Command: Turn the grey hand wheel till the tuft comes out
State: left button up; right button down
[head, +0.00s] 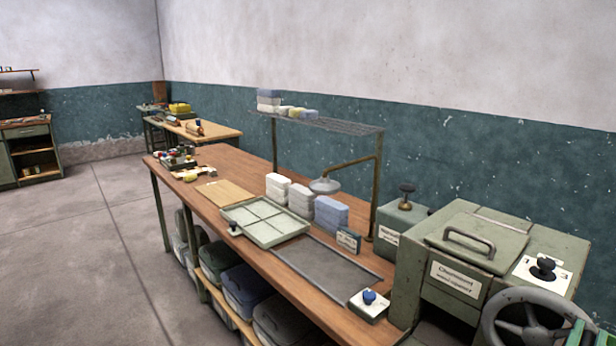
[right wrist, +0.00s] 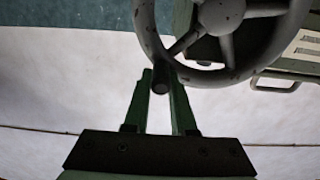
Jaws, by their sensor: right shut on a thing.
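The grey hand wheel (head: 530,295) is at the lower right of the head view, on the front of a green machine (head: 405,285), and its lower part is cut off. My right gripper (head: 592,334), with green fingers, is at the wheel's right side, partly out of frame. In the right wrist view the spoked wheel (right wrist: 147,38) fills the top, and the gripper (right wrist: 162,78) is shut on a dark handle knob (right wrist: 160,87) at its rim. I see no tuft; the machine's lid is closed. My left gripper is not in view.
The machine has a lid handle (head: 468,240) and a black knob (head: 543,267) on a numbered plate. A wooden bench (head: 240,172) runs left from it, with a green tray (head: 265,240), a dark mat (head: 330,270) and a blue-knobbed box (head: 369,305). The floor (head: 90,260) at left is clear.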

jog(key=shift+y, duration=0.3)
jog(key=f, duration=0.1)
jog(key=s+f, duration=0.1)
jog(key=f, duration=0.2)
jog(key=shift+s+d, duration=0.15)
jog(key=shift+d, duration=0.25)
jog(key=f, duration=0.3)
jog(key=shift+s+d+f, duration=0.25)
